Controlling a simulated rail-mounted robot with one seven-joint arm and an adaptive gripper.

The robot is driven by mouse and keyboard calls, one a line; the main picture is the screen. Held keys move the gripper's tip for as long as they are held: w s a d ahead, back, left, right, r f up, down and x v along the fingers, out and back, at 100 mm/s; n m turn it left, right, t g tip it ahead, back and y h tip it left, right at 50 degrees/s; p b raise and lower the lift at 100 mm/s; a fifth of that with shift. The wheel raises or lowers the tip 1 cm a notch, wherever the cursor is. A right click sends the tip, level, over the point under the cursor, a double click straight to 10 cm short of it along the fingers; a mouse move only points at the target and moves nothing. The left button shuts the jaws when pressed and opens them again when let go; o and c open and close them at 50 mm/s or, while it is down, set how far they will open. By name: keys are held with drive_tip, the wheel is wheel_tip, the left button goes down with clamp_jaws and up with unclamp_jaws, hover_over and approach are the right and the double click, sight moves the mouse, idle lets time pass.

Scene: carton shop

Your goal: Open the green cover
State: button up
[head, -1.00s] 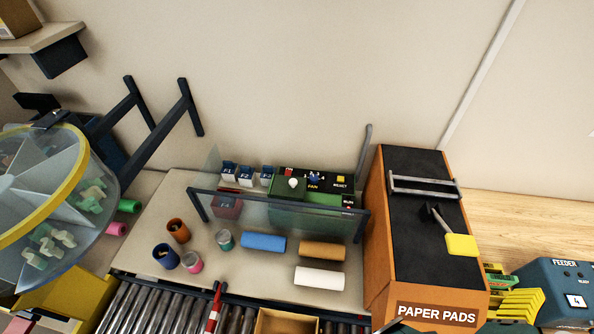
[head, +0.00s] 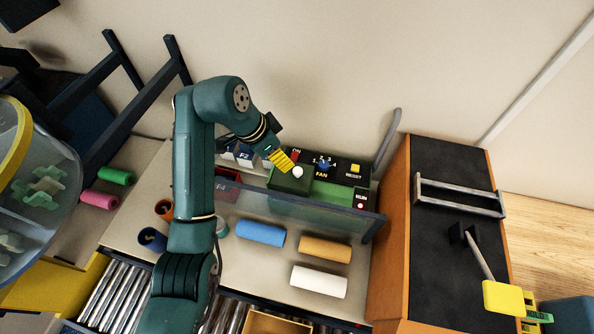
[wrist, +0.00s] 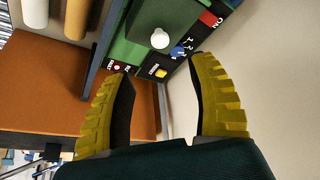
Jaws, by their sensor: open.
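The green cover (head: 288,181) is a small dark green block with a white round knob (head: 298,172) on it. It sits on the control panel behind the clear screen. My gripper (head: 284,164), with yellow ribbed fingers, is open just behind and left of the knob in the head view, close to the cover. In the wrist view the cover (wrist: 150,15) and knob (wrist: 160,39) lie ahead of my open, empty fingers (wrist: 165,68), apart from them. The lower part of the cover is partly behind the screen in the head view.
A clear screen (head: 300,207) with a dark frame stands in front of the panel. The panel carries a blue fan dial (head: 323,165), a red ON switch and a yellow reset button (head: 355,168). An orange paper-pads cabinet (head: 392,235) stands right. Coloured rolls lie in front.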

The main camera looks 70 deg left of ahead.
sight(297, 171)
drive_tip(key=p+x, duration=0.1)
drive_tip(key=x, duration=1.1)
drive_tip(key=shift+w+p, duration=0.1)
drive_tip(key=shift+p, duration=0.2)
drive_tip(key=shift+c, duration=0.4)
clamp_jaws()
